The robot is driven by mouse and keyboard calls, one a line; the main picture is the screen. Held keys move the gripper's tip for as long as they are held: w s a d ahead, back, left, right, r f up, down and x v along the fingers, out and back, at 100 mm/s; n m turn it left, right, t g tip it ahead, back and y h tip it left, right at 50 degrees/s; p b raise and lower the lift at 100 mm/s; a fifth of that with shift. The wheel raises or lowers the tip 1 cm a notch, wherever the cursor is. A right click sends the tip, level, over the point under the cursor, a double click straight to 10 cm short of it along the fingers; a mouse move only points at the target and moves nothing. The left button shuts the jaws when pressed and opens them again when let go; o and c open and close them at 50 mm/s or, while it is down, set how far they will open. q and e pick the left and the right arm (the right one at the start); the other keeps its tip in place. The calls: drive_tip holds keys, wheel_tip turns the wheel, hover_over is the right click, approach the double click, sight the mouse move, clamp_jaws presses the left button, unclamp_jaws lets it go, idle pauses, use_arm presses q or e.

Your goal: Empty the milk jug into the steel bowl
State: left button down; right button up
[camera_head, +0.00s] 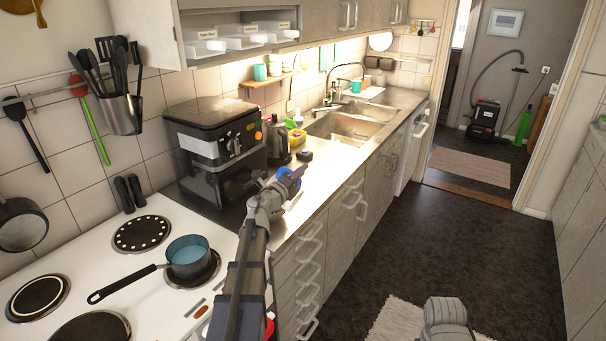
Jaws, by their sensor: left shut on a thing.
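My left gripper (291,178) is out over the steel worktop, past the black countertop oven. It is shut on a small blue thing (283,171), mostly hidden behind the fingers. I cannot tell whether this is the milk jug. A whitish patch shows just below the fingers, too small to make out. I cannot pick out the steel bowl for certain. My right gripper is not in view; only part of my right arm shows at the bottom right.
A blue-lined saucepan (188,251) stands on the white cooker (140,284), its handle pointing left. The black oven (214,150) stands close left of my left arm. The floor is open at right.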

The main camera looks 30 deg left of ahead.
use_arm(q)
drive_tip(key=shift+a+r+n, duration=0.1)
drive_tip(key=shift+a+n, duration=0.15)
drive_tip(key=shift+n, duration=0.15)
drive_tip(key=shift+a+r+n, duration=0.15)
drive_tip(key=shift+a+n, duration=0.65)
drive_tip(key=shift+a, duration=0.05)
idle(0.4)
drive_tip(key=shift+a, duration=0.1)
drive_tip(key=shift+a+n, duration=0.35)
drive_tip(key=shift+n, duration=0.15)
drive_tip(key=shift+a, duration=0.15)
idle(1.3)
drive_tip(key=shift+a+n, duration=0.3)
drive_tip(key=shift+n, duration=0.1)
